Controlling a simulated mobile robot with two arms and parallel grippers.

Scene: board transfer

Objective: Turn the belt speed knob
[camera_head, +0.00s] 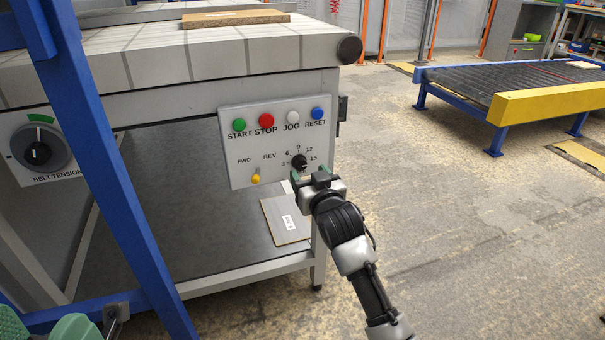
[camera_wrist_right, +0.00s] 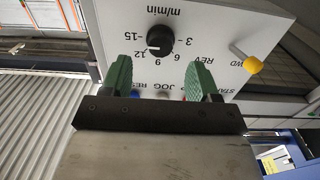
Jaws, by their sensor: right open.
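The belt speed knob, a small black dial (camera_head: 299,161), sits low on the grey control panel (camera_head: 240,185), under a scale from 3 to 15. My right gripper (camera_head: 311,178) is just below and in front of the knob. In the wrist view its green fingers (camera_wrist_right: 159,64) are apart, with the knob beyond the gap and nothing between them. My left gripper (camera_head: 42,325) shows partly at the bottom left, its green fingers apart.
The panel also has green, red, white and blue buttons and a yellow FWD/REV lever (camera_head: 255,179). A belt tension dial (camera_head: 38,153) is at left. A blue post (camera_head: 105,160) crosses the left side. A board (camera_head: 235,19) lies on the conveyor.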

